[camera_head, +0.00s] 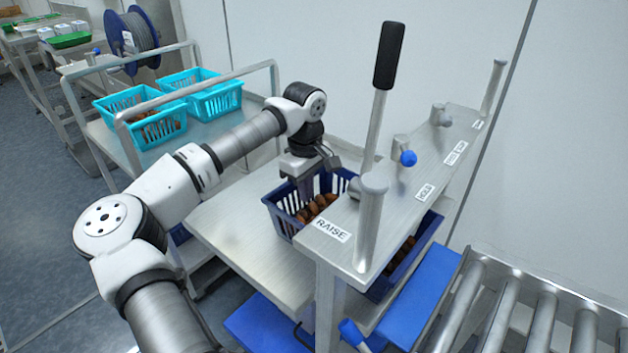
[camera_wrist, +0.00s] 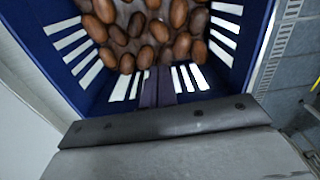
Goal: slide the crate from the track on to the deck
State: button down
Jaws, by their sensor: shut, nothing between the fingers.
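A dark blue slotted crate (camera_head: 283,222) holding brown dates stands on the pale metal deck (camera_head: 235,235), its right side partly hidden by the labelled panel. The same crate (camera_wrist: 70,55) fills the upper part of the wrist view, with dates inside. My gripper (camera_head: 306,190) is lowered at the crate's far left part. In the wrist view my gripper's fingers (camera_wrist: 158,82) are together, against or just in front of a slotted wall; whether they touch it I cannot tell. The roller track (camera_head: 520,310) lies at lower right.
The panel (camera_head: 430,170) carries a tall black-handled lever (camera_head: 388,58), blue knob (camera_head: 408,158) and labels such as RAISE. A second dark blue crate (camera_head: 432,225) is partly hidden behind it. Turquoise crates (camera_head: 160,128) stand on a railed cart at left. Blue platform pieces (camera_head: 420,295) lie below.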

jog(key=shift+w+a, duration=0.45)
jog(key=shift+a, duration=0.15)
jog(key=shift+a, duration=0.1)
